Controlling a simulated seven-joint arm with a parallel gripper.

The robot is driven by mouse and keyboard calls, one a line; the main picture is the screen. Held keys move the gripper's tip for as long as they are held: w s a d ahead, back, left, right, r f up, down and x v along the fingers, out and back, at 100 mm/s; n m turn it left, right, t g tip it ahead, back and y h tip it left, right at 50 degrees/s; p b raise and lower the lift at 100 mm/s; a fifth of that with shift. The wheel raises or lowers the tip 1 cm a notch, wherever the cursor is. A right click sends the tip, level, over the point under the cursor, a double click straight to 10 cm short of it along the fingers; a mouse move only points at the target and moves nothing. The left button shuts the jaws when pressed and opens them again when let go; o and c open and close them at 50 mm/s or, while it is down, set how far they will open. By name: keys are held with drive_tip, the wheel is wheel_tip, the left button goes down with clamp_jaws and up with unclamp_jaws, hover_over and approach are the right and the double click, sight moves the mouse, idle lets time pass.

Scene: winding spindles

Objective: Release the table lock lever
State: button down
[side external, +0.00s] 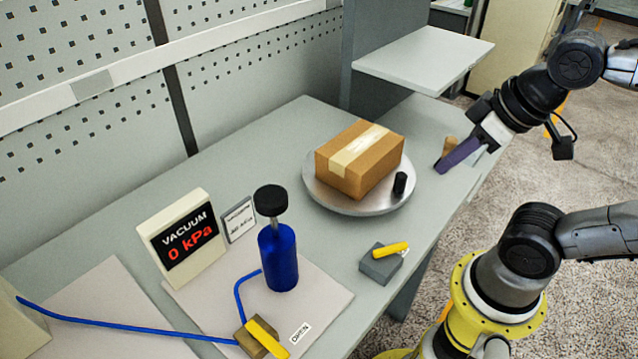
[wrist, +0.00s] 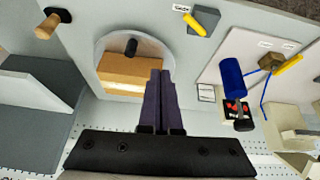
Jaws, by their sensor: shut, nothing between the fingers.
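The lock lever is a yellow handle (side external: 391,249) on a small grey block (side external: 380,266), just in front of the round turntable (side external: 350,206). It also shows at the top of the wrist view (wrist: 194,25), with a small white label (wrist: 181,8) beside it. The label's text is too small to read. The turntable carries a taped cardboard box (side external: 350,175) and a black knob (side external: 400,184). My gripper (side external: 442,167) has purple fingers, shut and empty. It is to the right of the turntable and apart from the lever. Its fingers (wrist: 160,75) overlap the box in the wrist view.
A wooden knob (wrist: 47,28) stands near my gripper, partly hidden in the side view. A blue cylinder (side external: 279,255), a vacuum display reading 0 kPa (side external: 180,240) and a brass valve with another yellow handle (side external: 267,338) stand to the left. A raised grey shelf (side external: 425,58) is behind.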

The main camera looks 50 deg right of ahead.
sight(391, 247)
drive_tip(key=c, duration=1.4)
unclamp_jaws()
drive_tip(key=shift+w+m, duration=0.15)
drive_tip(key=shift+m, duration=0.15)
drive_tip(key=shift+o, duration=2.6)
drive_tip(key=shift+s+a+r+m, duration=0.25)
drive_tip(key=shift+s+r+m, duration=0.1)
drive_tip(key=shift+m, duration=0.25)
drive_tip(key=shift+o, duration=1.1)
drive_tip(key=shift+w+a+r+m+g, duration=0.2)
drive_tip(key=shift+a+r+m+g, duration=0.05)
drive_tip(key=shift+m+g, duration=0.3)
drive_tip(key=shift+o, duration=1.2)
drive_tip(key=shift+w+a+r+m+g+y, duration=0.1)
drive_tip(key=shift+w+a+m+g+y, duration=0.15)
drive_tip(key=shift+g+y, duration=0.2)
drive_tip(key=o, duration=0.4)
drive_tip(key=w+m+g, duration=0.1)
drive_tip(key=w+a+m+g, duration=0.1)
drive_tip(key=w+g, duration=0.1)
drive_tip(key=shift+w+a+y, duration=0.2)
drive_tip(key=shift+y, duration=0.15)
drive_tip(key=w+f+m+g, duration=0.1)
drive_tip(key=w+f+g, duration=0.3)
drive_tip(key=w+f, duration=0.1)
drive_tip(key=shift+y, duration=0.4)
drive_tip(key=x, duration=1.4)
drive_tip(key=shift+s+a+r, duration=0.1)
drive_tip(key=shift+a, duration=0.25)
